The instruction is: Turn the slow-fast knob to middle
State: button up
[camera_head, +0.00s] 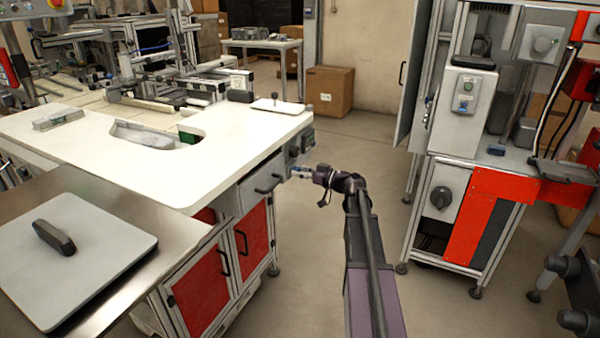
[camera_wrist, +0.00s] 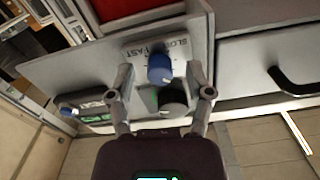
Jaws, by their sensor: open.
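The slow-fast knob (camera_wrist: 159,68) is blue and sits on a pale plate (camera_wrist: 136,52) marked SLOW and FAST in the wrist view. A small light mark shows near its lower edge; its exact setting is too small to read. My gripper (camera_wrist: 158,72) is open, with one finger on each side of the knob in the picture. Gaps show between the fingers and the knob. In the head view, my gripper (camera_head: 302,172) is at the white table's right end, beside the control panel (camera_head: 293,151); the knob is not clear there.
A black knob (camera_wrist: 173,98) lies just below the blue one, close to the right finger. Another blue knob (camera_wrist: 68,109) is at the panel's left. A drawer with a black handle (camera_wrist: 293,83) is to the right. Open floor (camera_head: 350,150) lies right of the white table (camera_head: 240,125).

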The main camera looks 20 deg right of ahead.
jog(key=shift+c, duration=0.2)
grip_shut()
jog(key=shift+m, duration=0.4)
jog(key=m, duration=0.4)
jog(key=shift+m, duration=2)
